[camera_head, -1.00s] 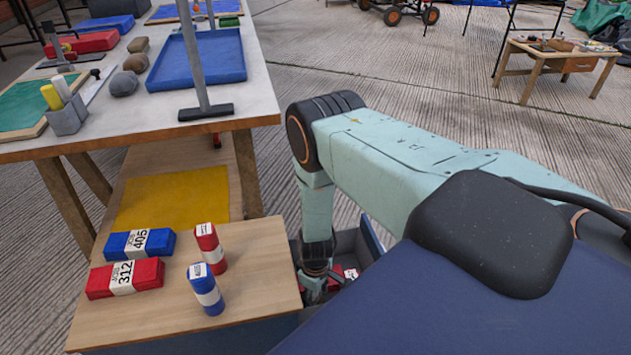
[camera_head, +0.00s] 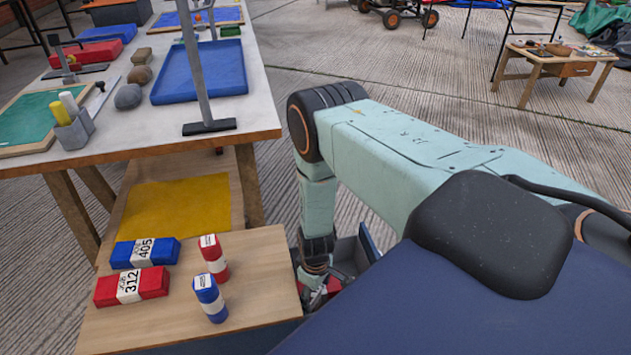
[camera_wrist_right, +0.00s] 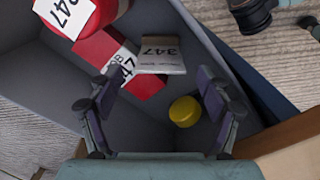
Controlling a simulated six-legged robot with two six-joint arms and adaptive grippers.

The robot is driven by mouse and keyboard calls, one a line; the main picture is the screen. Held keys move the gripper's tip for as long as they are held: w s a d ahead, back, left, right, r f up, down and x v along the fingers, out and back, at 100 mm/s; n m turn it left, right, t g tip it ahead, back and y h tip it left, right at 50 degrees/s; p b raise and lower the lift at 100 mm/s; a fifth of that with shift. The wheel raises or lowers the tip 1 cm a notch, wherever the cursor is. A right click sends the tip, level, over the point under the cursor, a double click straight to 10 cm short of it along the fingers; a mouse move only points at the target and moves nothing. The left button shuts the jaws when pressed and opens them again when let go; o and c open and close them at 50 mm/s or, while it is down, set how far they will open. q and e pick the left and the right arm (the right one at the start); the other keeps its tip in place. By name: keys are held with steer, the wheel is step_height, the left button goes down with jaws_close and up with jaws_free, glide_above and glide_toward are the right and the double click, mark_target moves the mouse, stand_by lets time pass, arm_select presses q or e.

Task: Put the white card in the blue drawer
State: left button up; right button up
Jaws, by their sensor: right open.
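In the head view the right gripper (camera_head: 314,292) points down into the drawer, whose dark blue panel (camera_head: 369,241) shows beside my arm. My left gripper is out of view.
The drawer holds a red box (camera_wrist_right: 112,58), a red cylinder (camera_wrist_right: 95,12) and a yellow disc (camera_wrist_right: 185,111). On the wooden top (camera_head: 150,328) left of it are a blue box (camera_head: 128,253), a red box (camera_head: 105,290), a red cylinder (camera_head: 214,258) and a blue cylinder (camera_head: 210,298).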

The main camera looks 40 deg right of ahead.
steer(key=shift+r+p, duration=2.7)
steer(key=shift+r, duration=1.05)
